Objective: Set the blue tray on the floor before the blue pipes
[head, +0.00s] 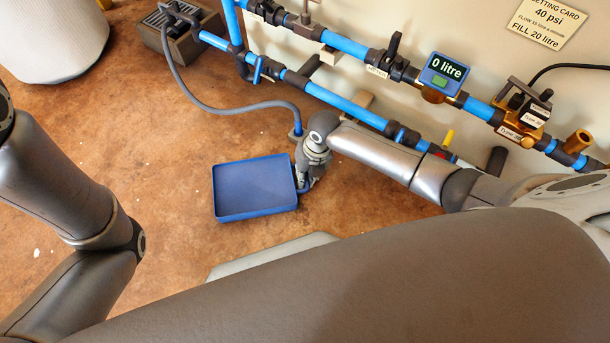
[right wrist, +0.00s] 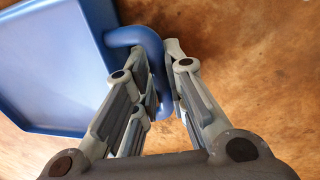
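The blue tray (head: 255,188) is a shallow open rectangle in the middle of the head view, in front of the blue pipes (head: 345,105). It looks about level; I cannot tell whether its underside touches the floor. My right gripper (head: 304,182) is at the tray's right side. In the right wrist view, the tray (right wrist: 50,70) has a looped blue handle (right wrist: 150,42), and my right gripper (right wrist: 160,75) has its fingers closed on either side of it. My left arm shows at the left, but its gripper is out of view.
A grey hose (head: 220,109) curves from a dark box (head: 182,45) by the wall to a fitting behind the tray. A meter reading 0 litre (head: 443,75) sits on the upper pipe. A pale round container (head: 50,40) stands back left. The brown floor (head: 150,150) left of the tray is clear.

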